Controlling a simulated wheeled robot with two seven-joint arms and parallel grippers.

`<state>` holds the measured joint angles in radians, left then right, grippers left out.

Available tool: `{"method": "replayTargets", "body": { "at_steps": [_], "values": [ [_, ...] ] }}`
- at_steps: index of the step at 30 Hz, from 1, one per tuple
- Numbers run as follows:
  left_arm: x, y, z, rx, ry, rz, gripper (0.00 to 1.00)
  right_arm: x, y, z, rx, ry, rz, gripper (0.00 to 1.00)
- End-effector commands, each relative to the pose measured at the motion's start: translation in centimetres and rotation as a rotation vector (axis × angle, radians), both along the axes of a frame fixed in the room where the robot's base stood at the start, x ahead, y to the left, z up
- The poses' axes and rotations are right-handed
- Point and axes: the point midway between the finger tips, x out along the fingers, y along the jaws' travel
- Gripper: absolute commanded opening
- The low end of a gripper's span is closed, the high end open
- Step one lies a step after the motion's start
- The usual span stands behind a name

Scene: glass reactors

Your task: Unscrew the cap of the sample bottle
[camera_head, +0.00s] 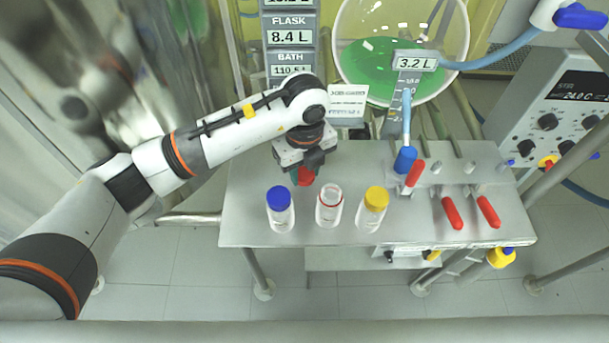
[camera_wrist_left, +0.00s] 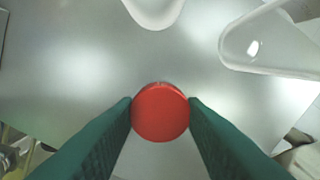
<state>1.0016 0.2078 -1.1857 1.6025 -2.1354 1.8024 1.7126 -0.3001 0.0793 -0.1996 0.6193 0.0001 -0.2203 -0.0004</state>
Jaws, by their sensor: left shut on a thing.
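My left gripper (camera_head: 307,170) is shut on a red cap (camera_head: 306,177) above the metal bench, behind the row of bottles. In the left wrist view the round red cap (camera_wrist_left: 160,111) sits between the two green fingertips (camera_wrist_left: 160,113). The clear sample bottle (camera_head: 329,210) stands upright in the middle of the row. Its mouth is open, with a red ring at the neck. The gripper and cap are apart from it, behind and a little to its left. My right gripper is not in view.
A blue-capped bottle (camera_head: 280,212) stands on the left and a yellow-capped bottle (camera_head: 371,210) on the right. Red-handled valves (camera_head: 453,213) and a blue hose connector (camera_head: 405,160) are on the right of the bench (camera_head: 250,233). A glass vessel with green liquid (camera_head: 385,65) is behind.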

Motion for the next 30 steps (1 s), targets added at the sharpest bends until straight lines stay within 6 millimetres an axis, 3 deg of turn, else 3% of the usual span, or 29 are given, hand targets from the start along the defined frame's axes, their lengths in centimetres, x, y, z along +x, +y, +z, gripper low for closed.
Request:
{"method": "replayTargets", "body": {
  "at_steps": [6, 17, 18, 22, 30],
  "values": [
    [-0.1, 0.0, -3.0, 0.001, 0.004, 0.0, 0.09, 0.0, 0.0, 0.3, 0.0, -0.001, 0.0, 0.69],
    [0.0, 0.0, -3.6, 0.0, 0.001, -0.001, 0.09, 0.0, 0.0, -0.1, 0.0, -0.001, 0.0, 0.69],
    [0.0, 0.0, -3.6, 0.0, 0.001, -0.001, 0.38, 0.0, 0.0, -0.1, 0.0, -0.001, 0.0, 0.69],
    [0.0, 0.0, -3.5, 0.0, 0.001, 0.0, 0.59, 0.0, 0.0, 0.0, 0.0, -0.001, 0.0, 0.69],
    [0.0, 0.0, -3.4, 0.0, 0.001, 0.0, 0.59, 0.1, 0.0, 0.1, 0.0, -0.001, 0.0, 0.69]
  ]
}}
